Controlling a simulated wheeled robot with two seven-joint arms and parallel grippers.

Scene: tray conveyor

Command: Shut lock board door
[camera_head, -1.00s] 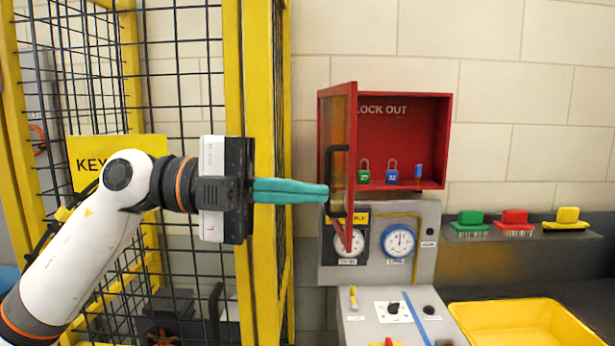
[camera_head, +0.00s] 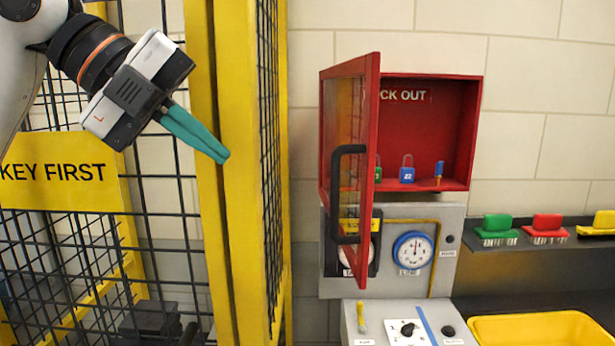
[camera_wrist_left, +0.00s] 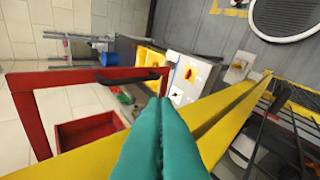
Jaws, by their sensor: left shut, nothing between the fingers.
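The red lock board (camera_head: 428,185) hangs on the wall with its door (camera_head: 372,110) swung open towards me. The door has a clear panel and a black handle (camera_head: 337,195). Inside the box are a green padlock (camera_head: 378,172), a blue padlock (camera_head: 407,172) and a small blue item (camera_head: 438,172). My left gripper (camera_head: 225,158) is shut and empty, left of the door and apart from it, in front of the yellow post. In the left wrist view its teal fingers (camera_wrist_left: 163,115) are together, and the door frame (camera_wrist_left: 85,74) shows beyond them. My right gripper is not in view.
A yellow cage post (camera_head: 238,150) and black mesh stand left of the lock board. A grey gauge panel (camera_head: 440,275) is below it. Green, red and yellow brushes sit on a shelf (camera_head: 530,244) at right, above a yellow tray (camera_head: 480,325).

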